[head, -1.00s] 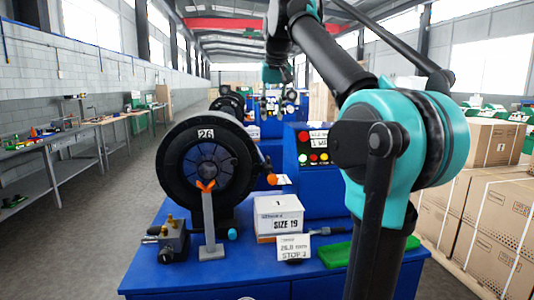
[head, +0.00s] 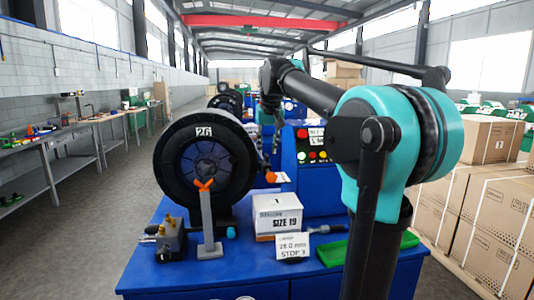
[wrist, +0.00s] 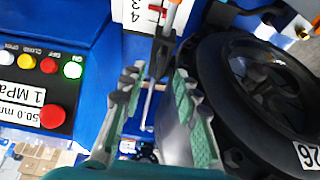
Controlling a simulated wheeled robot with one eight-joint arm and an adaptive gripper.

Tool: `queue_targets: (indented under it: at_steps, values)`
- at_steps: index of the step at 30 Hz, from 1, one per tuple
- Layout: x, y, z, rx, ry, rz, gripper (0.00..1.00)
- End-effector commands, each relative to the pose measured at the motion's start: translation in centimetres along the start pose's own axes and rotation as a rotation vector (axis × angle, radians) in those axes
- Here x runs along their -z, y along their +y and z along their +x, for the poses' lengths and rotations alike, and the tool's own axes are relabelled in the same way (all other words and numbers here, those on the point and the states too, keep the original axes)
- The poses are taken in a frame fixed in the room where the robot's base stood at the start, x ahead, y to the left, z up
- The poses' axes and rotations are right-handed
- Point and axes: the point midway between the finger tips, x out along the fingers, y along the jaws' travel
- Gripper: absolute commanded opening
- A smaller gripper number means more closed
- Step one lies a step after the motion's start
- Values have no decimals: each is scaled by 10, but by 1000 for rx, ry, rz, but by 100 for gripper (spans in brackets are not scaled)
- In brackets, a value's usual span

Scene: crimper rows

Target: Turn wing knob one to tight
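My gripper (wrist: 158,76) is open in the wrist view, with ridged green-padded fingers spread apart. A dark slim part with an orange end (wrist: 172,14) lies between and beyond the fingertips, in front of a white scale plate (wrist: 140,14). I cannot tell whether this part is wing knob one, or whether the fingers touch it. In the head view my gripper (head: 266,142) hangs pointing down just right of the black crimper head (head: 205,160) marked 26. An orange knob-like piece (head: 271,177) shows below it at the crimper's right side.
A control box (head: 310,160) with coloured buttons stands right of the gripper; its red button (wrist: 53,116) shows close by in the wrist view. A SIZE 19 box (head: 277,216), an orange-topped stand (head: 206,220) and a green tray (head: 345,250) sit on the blue bench.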

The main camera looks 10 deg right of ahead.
Motion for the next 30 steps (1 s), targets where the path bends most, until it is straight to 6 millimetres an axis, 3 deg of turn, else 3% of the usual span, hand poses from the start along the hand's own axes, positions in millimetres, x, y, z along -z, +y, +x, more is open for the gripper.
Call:
queue_targets:
  at_steps: [6,17,24,30]
  values:
    - [0,0,22,0,0,0,31]
    - [0,0,26,0,0,0,31]
    - [0,0,26,0,0,0,1]
    - [0,0,26,0,0,1,0]
